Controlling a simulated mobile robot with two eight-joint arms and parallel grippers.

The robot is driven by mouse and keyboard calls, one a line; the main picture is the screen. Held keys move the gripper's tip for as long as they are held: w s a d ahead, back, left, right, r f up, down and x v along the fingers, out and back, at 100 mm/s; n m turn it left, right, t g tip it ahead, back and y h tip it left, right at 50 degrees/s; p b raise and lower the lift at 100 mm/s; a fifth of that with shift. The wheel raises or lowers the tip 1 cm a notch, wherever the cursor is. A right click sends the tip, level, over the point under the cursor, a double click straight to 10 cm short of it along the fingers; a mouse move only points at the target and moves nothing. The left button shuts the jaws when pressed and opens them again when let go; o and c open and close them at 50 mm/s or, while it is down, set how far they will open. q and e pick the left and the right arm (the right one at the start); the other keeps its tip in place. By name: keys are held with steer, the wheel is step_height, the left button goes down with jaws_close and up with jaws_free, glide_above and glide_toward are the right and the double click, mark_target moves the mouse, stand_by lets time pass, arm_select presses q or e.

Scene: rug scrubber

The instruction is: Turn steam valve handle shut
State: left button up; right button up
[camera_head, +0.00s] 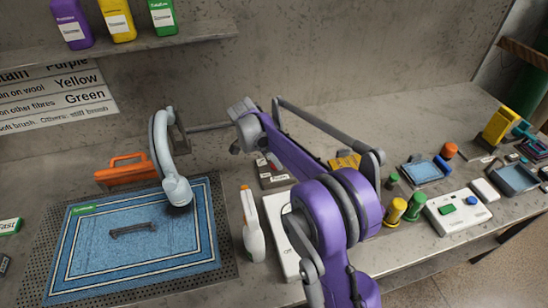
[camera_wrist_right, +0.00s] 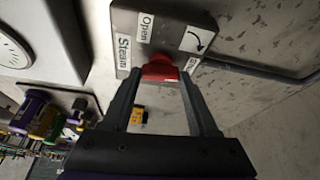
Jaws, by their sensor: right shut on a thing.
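The steam valve is a grey plate on the wall with a red handle (camera_wrist_right: 160,68), seen in the right wrist view. White labels on the plate read "Steam" (camera_wrist_right: 123,53) and "Open" (camera_wrist_right: 145,27), with a curved arrow (camera_wrist_right: 196,40) beside them. A further label at the plate's edge is partly cut off and seems to read "Shut". My right gripper (camera_wrist_right: 160,78) has its two fingers on either side of the red handle and is shut on it. In the head view my purple right arm reaches to the wall and hides the handle. My left gripper is not in view.
A grey pipe (camera_head: 208,127) runs along the wall. A spray bottle (camera_head: 252,225) and an orange tool (camera_head: 125,172) are nearby. Bottles sit on a shelf (camera_head: 190,36) above. Small items crowd the right bench.

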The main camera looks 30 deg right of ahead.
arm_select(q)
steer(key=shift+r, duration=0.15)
arm_select(e)
steer(key=shift+m+g, duration=0.3)
steer(key=shift+m, duration=0.6)
steer(key=o, duration=1.4)
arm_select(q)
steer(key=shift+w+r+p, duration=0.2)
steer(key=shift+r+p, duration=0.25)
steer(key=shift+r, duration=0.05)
arm_select(e)
steer(key=v, duration=1)
steer(key=shift+w+r, duration=0.15)
steer(key=shift+r, duration=0.25)
steer(key=shift+f, duration=0.1)
